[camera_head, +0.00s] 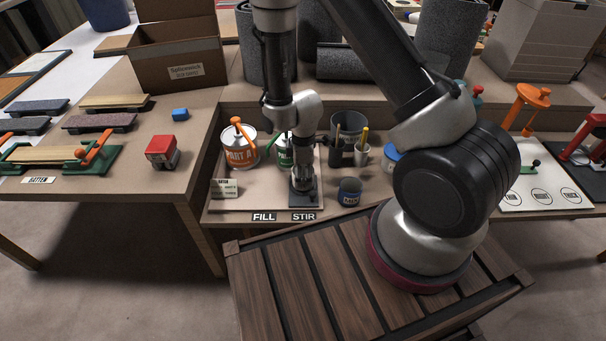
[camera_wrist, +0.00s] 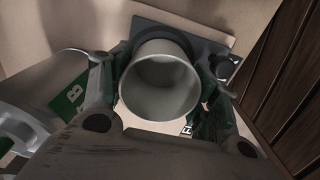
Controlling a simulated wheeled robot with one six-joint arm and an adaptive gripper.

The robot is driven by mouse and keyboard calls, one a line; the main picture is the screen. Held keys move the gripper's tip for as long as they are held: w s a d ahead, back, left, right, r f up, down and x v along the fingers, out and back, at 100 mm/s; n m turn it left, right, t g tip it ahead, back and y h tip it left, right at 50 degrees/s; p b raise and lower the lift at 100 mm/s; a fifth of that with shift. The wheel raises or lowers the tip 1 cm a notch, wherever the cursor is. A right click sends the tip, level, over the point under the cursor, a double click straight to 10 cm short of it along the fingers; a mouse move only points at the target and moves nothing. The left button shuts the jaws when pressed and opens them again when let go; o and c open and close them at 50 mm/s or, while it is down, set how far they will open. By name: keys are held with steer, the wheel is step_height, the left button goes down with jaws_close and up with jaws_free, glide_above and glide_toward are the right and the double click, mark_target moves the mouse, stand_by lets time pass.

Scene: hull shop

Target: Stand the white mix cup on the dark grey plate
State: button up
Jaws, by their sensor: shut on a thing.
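The white mix cup (camera_wrist: 160,82) is between the fingers of my gripper (camera_head: 302,184), which is shut on it. In the wrist view I look into its open, empty-looking mouth. The dark grey plate (camera_head: 304,201) lies directly under my gripper on the bench, behind the STIR label. In the wrist view the plate (camera_wrist: 205,47) shows behind and beside the cup's lower end. In the head view my gripper mostly hides the cup. I cannot tell whether its base touches the plate or is just above it.
The PART A can (camera_head: 239,153) with an orange handle stands left of my gripper, and a green can (camera_head: 286,158) is just behind it.

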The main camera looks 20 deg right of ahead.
steer(key=shift+f, duration=0.2)
steer(key=o, duration=0.7)
steer(key=shift+o, duration=0.2)
steer(key=d+r+m+t, duration=0.1)
steer(key=d+r+m, duration=0.2)
steer(key=r, duration=1.8)
steer(key=s+d+r+m+t, duration=0.1)
steer(key=s+d+r+m, duration=0.15)
steer(key=r, duration=0.35)
steer(key=s+d+r+m, duration=0.2)
steer(key=d+r, duration=0.1)
steer(key=r, duration=0.4)
steer(key=s+d+r+m+t, duration=0.1)
steer(key=s+d+r+m, duration=0.2)
steer(key=s+r, duration=0.2)
steer(key=s+d+r+m+t, duration=0.1)
steer(key=s+d+r+m, duration=0.2)
steer(key=s, duration=0.6)
steer(key=shift+s+d+r+m, duration=0.25)
steer(key=shift+r+m, duration=0.2)
steer(key=shift+r, duration=0.5)
